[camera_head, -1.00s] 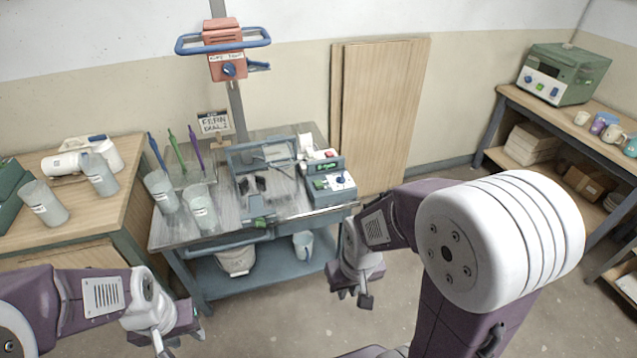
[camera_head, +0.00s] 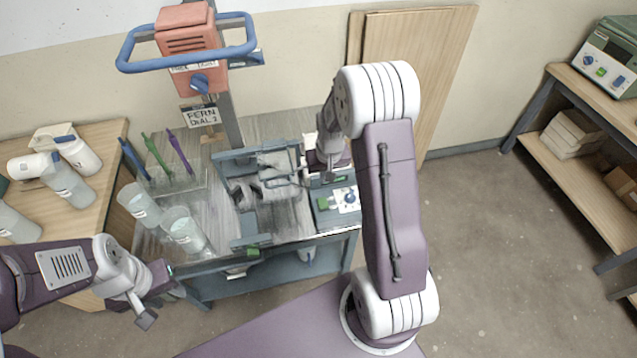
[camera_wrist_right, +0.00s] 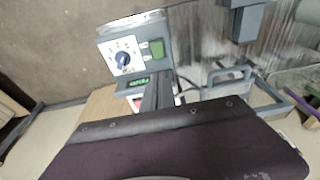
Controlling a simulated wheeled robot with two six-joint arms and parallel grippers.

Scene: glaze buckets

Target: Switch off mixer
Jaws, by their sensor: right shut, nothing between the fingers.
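The mixer's orange head (camera_head: 188,38), with a blue loop handle and a blue knob (camera_head: 200,84), is on a grey column behind the table. A grey-blue control box (camera_head: 323,212) on the table has a green switch and a blue dial (camera_head: 348,198). In the right wrist view, the box shows the dial (camera_wrist_right: 123,58), the green switch (camera_wrist_right: 157,48), a lit green display and a red part partly hidden by my finger. My right gripper (camera_head: 328,170) is shut and empty, over the box's back part; contact is unclear. My left gripper (camera_head: 152,302) is open and empty, in front of the table.
A sign (camera_head: 201,116) reading "FERN DIAL 2" stands by the column. Clear buckets (camera_head: 183,230) and coloured tools stand on the table's left. A blue-grey frame (camera_head: 250,160) stands left of the box. A shelf (camera_head: 580,120) is at right, with open floor before it.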

